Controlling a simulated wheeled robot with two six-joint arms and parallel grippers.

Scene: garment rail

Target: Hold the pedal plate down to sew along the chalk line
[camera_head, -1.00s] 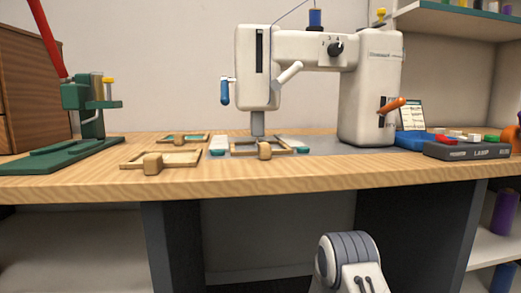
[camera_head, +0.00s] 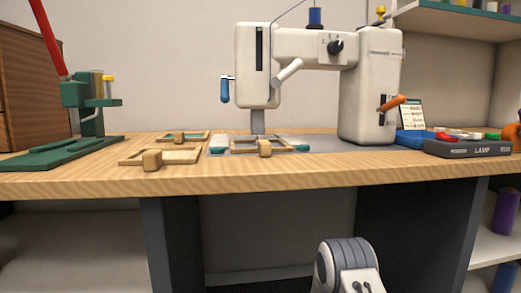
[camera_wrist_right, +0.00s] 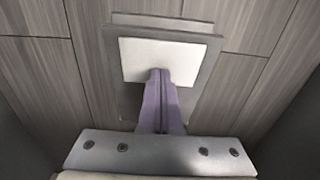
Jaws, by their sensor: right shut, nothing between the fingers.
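In the right wrist view, the pale pedal plate (camera_wrist_right: 200,62) lies on a dark grey base (camera_wrist_right: 122,100) on the floor. My right gripper (camera_wrist_right: 160,73) is shut and empty, its purple fingers together with their tips over the plate's lower middle. I cannot tell whether they touch it. The white sewing machine (camera_head: 370,85) stands on the table (camera_head: 330,175). A wooden frame (camera_head: 240,149) lies under its needle head, with teal pieces at its sides. The chalk line is too small to make out. My left gripper is out of view.
More wooden frames (camera_head: 130,157) lie left of the machine, near a green press (camera_head: 85,140) with a red lever. A grey switch box (camera_head: 470,150) and blue tray (camera_head: 412,137) are at the right. Dark table supports (camera_head: 170,240) flank the space underneath.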

